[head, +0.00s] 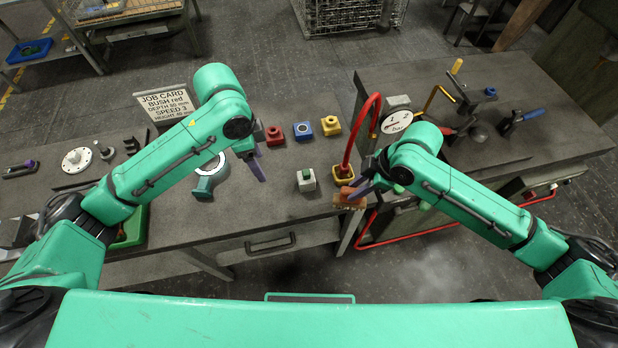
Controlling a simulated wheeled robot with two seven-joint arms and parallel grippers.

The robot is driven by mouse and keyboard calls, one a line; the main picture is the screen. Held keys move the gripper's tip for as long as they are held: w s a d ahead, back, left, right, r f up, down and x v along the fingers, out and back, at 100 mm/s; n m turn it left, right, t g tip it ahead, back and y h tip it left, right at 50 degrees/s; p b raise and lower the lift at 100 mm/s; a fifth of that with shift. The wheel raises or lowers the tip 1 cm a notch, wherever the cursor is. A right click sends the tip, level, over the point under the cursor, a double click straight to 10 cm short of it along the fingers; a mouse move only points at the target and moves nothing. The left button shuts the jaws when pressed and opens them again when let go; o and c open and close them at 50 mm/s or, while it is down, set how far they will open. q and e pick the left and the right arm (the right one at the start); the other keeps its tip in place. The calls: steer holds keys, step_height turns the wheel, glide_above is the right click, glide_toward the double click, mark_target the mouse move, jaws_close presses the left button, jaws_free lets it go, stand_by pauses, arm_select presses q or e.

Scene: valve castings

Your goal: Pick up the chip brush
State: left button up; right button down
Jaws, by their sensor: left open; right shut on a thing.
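The chip brush (349,199), an orange-brown block-like thing as far as it shows, is at the right end of the long grey bench near its front edge. My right gripper (362,189) is shut on it, and the fingers and wrist hide part of it. I cannot tell whether the brush is clear of the bench top. My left gripper (259,168) is open and empty above the bench, near a round dial-like thing.
Red (274,135), blue (302,131) and yellow (331,125) blocks stand behind a white block with a green button (306,180). A red hose (364,130) arches close to my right gripper. A job card (165,105) stands at the left.

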steer(key=s+d, duration=0.3)
steer(key=d, duration=2)
steer(key=shift+s+d, duration=0.15)
steer(key=shift+d, duration=0.05)
